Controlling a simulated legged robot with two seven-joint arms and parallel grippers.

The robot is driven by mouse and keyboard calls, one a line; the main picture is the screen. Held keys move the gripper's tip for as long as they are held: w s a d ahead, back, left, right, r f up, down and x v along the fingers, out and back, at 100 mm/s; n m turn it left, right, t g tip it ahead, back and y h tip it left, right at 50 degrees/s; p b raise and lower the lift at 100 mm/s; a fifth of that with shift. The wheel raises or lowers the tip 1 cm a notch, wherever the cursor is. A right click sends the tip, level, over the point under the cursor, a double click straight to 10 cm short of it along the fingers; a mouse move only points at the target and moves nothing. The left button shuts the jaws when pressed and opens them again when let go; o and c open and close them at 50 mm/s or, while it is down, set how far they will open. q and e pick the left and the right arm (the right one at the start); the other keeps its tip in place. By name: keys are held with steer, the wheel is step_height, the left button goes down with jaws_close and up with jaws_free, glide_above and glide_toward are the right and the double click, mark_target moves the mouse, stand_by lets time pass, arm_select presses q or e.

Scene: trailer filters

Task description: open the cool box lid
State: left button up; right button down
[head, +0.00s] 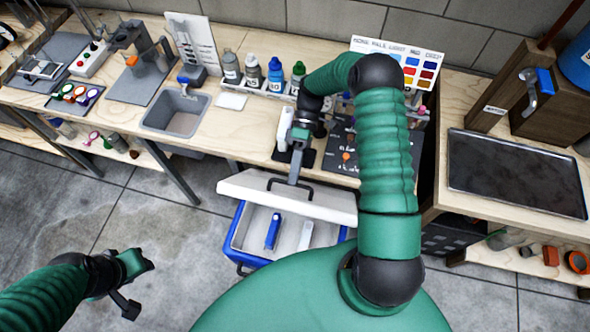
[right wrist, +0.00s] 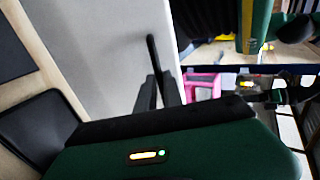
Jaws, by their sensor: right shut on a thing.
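The cool box (head: 236,240) is a blue box on the floor in front of the bench. Its white lid (head: 240,186) stands raised at the back, and the inside shows. A black bar handle (head: 310,187) is on the lid. My right gripper (head: 294,176) is shut on this handle. In the right wrist view the fingers (right wrist: 157,92) close around the dark handle (right wrist: 152,55) beside the pale lid (right wrist: 95,50). My left gripper (head: 135,285) is at the lower left, away from the box; its finger opening is unclear.
A blue-and-white object (head: 273,231) and a pale one (head: 305,235) lie inside the box. The workbench (head: 240,125) behind carries bottles, a grey bin (head: 175,113) and tools. A dark tray (head: 515,172) lies on the right bench. The floor at left is clear.

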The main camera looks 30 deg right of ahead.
steer(key=shift+r, duration=0.3)
steer(key=shift+s+a, duration=0.1)
steer(key=shift+a, duration=0.05)
stand_by(0.4)
steer(key=c, duration=1.5)
jaws_free()
